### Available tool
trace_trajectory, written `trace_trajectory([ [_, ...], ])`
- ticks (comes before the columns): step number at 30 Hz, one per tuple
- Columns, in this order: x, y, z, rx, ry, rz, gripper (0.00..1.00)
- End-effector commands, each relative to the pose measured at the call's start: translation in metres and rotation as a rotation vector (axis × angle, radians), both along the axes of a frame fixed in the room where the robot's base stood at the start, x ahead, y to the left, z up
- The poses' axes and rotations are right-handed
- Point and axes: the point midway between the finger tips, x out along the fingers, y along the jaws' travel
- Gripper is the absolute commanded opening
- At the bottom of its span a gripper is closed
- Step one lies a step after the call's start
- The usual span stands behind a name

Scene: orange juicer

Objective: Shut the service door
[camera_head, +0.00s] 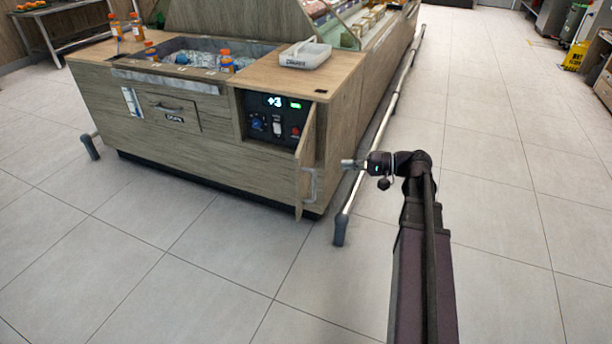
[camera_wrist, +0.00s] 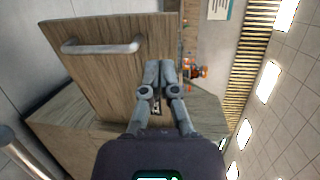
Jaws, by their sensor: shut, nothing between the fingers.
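The service door (camera_head: 306,160) is a narrow wooden panel at the right end of the counter front. It stands open, swung out toward the camera, with a metal handle (camera_head: 313,184) on its outer face. The compartment (camera_head: 272,118) beside it shows a black control panel with a lit display. My gripper (camera_head: 347,163) is shut and empty, to the right of the door. In the wrist view the door (camera_wrist: 115,60) fills the upper left with its handle (camera_wrist: 102,46), and my gripper's fingers (camera_wrist: 158,66) are together near its edge. I cannot tell whether they touch it.
A metal guard rail (camera_head: 372,158) on grey posts runs along the counter's right side, close to my arm. The countertop holds a white tray (camera_head: 305,54) and a sunken bin with bottles (camera_head: 226,62). Tiled floor (camera_head: 190,262) is clear in front. A yellow sign (camera_head: 575,57) stands far right.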

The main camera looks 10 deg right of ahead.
Motion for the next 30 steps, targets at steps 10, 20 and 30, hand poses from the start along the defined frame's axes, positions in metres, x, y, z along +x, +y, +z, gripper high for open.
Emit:
trace_trajectory([
  [10,0.003,-0.027,-0.012,0.108,-0.058,-0.031,0.0],
  [20,0.002,-0.029,-0.01,0.113,-0.061,-0.034,0.0],
  [30,0.005,-0.021,-0.011,0.112,-0.06,-0.033,0.0],
])
